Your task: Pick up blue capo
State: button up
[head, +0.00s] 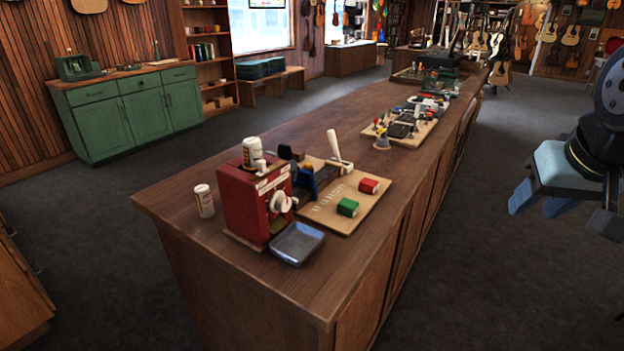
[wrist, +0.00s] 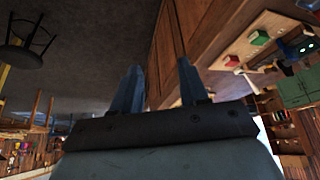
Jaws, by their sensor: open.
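I cannot make out a blue capo for certain. In the head view, a blue object (head: 303,184) stands on the wooden counter (head: 178,202) beside a red machine (head: 247,205) that partly hides it; I cannot tell if it is the capo. My gripper (head: 562,205) is off to the right of the counter, above the floor and well apart from everything on the counter. In the wrist view, my gripper (wrist: 157,78) has its two blue fingers spread, with nothing between them.
A wooden board (head: 338,219) bears a green block (head: 348,207) and a red block (head: 368,186). A grey tray (head: 297,243) and a white jar (head: 204,200) flank the red machine. Another board (head: 408,137) with small items lies farther back. The floor (head: 480,270) right of the counter is clear.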

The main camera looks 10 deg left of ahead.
jog(key=w+a+f+m+g+y, duration=0.25)
jog(key=w+a+m+y, duration=0.25)
jog(key=a, duration=0.6)
jog(key=m+t+y, duration=0.2)
jog(key=m+y, duration=0.5)
jog(key=m, duration=1)
send_near(312, 175)
jog(key=shift+d+r, duration=0.35)
jog(key=shift+d, duration=0.5)
jog(key=shift+w+a+f, duration=0.15)
jog(key=shift+w+a, duration=0.05)
jog(key=shift+a, duration=0.05)
jog(key=shift+y, duration=0.3)
jog(key=x, duration=0.7)
jog(key=shift+a+f, duration=0.1)
jog(key=shift+f, duration=0.05)
jog(key=shift+s+x, duration=0.15)
jog(key=shift+x, duration=1)
jog(key=shift+s+x, duration=0.15)
jog(key=shift+x, duration=1.05)
jog(key=shift+w+a+f, duration=0.25)
jog(key=shift+a+f, duration=0.1)
jog(key=shift+a, duration=0.25)
